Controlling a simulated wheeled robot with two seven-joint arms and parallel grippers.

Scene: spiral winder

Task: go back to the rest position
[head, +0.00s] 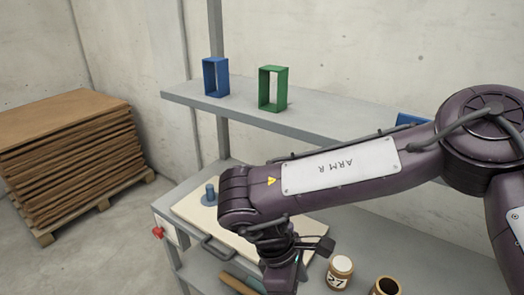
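My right arm, marked ARM R, comes in from the right and reaches across the middle of the head view over the bench. It bends down at the wrist, beside a small dark box on a bracket. The wrist end runs off the bottom edge, so the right gripper's fingers are cut off and I cannot see whether it is open or holds anything. My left arm and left gripper are not in view.
A grey shelf (190,94) bears a blue frame (209,92) and a green frame (264,90). Below, a pale board (192,210) with a blue-grey peg (210,194) lies on the bench. Two jars (340,266) (386,287) stand right of my wrist. Brown sheets (65,118) are stacked left.

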